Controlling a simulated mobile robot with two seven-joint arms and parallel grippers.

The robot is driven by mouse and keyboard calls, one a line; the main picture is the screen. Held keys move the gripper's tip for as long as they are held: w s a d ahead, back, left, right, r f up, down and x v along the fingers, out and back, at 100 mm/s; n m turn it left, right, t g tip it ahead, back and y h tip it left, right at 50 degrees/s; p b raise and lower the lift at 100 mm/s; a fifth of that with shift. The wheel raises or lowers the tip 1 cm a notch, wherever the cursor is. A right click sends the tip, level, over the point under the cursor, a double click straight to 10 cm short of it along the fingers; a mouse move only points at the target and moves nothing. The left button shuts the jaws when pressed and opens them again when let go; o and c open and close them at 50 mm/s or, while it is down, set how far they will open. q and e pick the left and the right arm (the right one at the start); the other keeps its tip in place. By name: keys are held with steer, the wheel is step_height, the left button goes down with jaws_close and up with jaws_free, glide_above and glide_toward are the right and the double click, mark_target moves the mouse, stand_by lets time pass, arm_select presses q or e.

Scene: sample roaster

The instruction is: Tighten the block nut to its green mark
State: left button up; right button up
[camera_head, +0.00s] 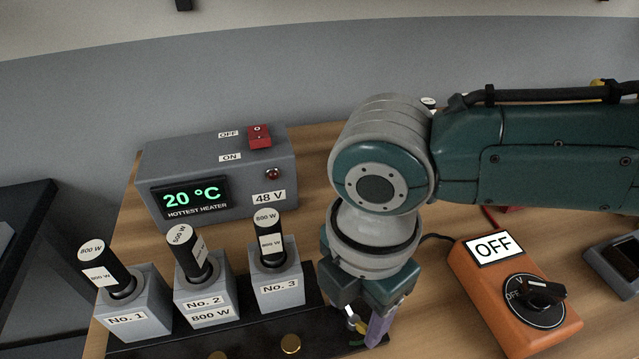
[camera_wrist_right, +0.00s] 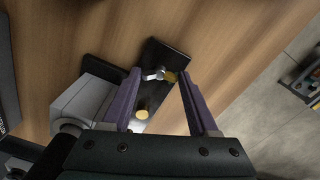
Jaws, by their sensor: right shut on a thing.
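My right gripper (camera_head: 368,322) comes down over the right end of the black base strip (camera_head: 245,331). In the right wrist view its two purple fingers (camera_wrist_right: 158,76) stand either side of a small silver piece (camera_wrist_right: 152,75) with a brass part (camera_wrist_right: 171,77), and it is shut on this piece, which I take for the block nut. The silver piece (camera_head: 352,314) is partly hidden by the fingers in the head view. My left gripper is in neither view.
Grey blocks No. 1 (camera_head: 144,322), No. 2 (camera_head: 225,296) and No. 3 (camera_head: 280,290) hold black cartridges left of the gripper. A heater box (camera_head: 225,165) reads 20 °C behind them. An orange meter (camera_head: 484,268) marked OFF stands right.

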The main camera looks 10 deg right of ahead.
mark_target(355, 315)
steer(key=m+p, duration=0.2)
steer(key=shift+s+r+m, duration=0.1)
steer(key=shift+r+m, duration=0.15)
steer(key=shift+m, duration=0.15)
steer(key=shift+f+m, duration=0.2)
steer(key=shift+m, duration=0.6)
steer(key=o, duration=1.4)
step_height(355, 315, up, 10)
steer(key=shift+f+p, duration=0.1)
steer(key=shift+p, duration=0.95)
